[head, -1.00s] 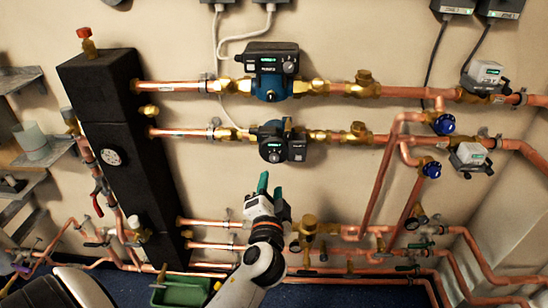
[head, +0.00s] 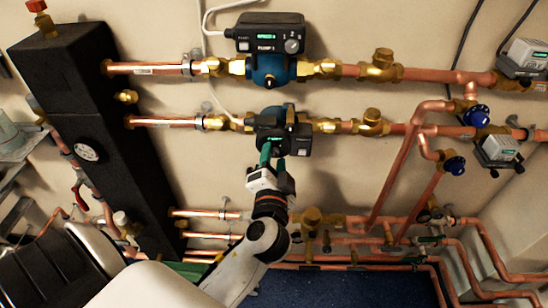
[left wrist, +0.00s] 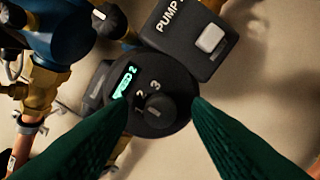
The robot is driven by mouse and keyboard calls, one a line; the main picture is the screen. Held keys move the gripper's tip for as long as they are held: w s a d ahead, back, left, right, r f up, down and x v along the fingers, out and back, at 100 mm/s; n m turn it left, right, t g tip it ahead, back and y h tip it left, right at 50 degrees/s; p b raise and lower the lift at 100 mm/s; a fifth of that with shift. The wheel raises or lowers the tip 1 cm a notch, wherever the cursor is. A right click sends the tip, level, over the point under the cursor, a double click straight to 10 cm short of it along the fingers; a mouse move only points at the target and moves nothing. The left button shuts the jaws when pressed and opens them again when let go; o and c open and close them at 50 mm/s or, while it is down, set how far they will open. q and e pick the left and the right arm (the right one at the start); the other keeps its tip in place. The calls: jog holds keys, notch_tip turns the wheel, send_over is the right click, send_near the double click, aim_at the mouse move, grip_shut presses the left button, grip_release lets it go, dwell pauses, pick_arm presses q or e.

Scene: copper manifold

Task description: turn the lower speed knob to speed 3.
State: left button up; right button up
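The lower pump (head: 279,132) sits on the lower copper pipe, a dark round head with a side box. In the left wrist view its dark speed knob (left wrist: 158,111) is on the round face, beside the numbers 1, 2 and 3. The green display (left wrist: 124,80) reads SPEED 2. My left gripper (head: 272,157) is just below the pump face, pointing up at it. Its green fingers are apart, one on each side of the knob, with a gap to it. Whether the fingertips touch the face I cannot tell. My right gripper is not in view.
The upper pump (head: 268,55) sits close above, with its own light knob (head: 292,46). Brass valves and copper pipes (head: 345,215) run below and to the right. A black manifold block (head: 95,120) stands to the left. Bare wall (head: 335,172) lies right of my gripper.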

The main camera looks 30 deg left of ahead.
pick_arm(q)
jog(key=c, duration=0.9)
grip_shut()
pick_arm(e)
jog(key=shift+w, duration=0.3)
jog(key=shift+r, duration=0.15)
pick_arm(q)
jog(key=shift+r+m+p, duration=0.1)
jog(key=shift+m+p, duration=0.6)
jog(key=m+p, duration=0.2)
jog(key=m, duration=0.1)
jog(key=m+p, duration=0.2)
jog(key=m, duration=0.1)
jog(key=shift+m, duration=0.3)
jog(key=shift+m+p, duration=0.4)
jog(key=shift+p, duration=0.1)
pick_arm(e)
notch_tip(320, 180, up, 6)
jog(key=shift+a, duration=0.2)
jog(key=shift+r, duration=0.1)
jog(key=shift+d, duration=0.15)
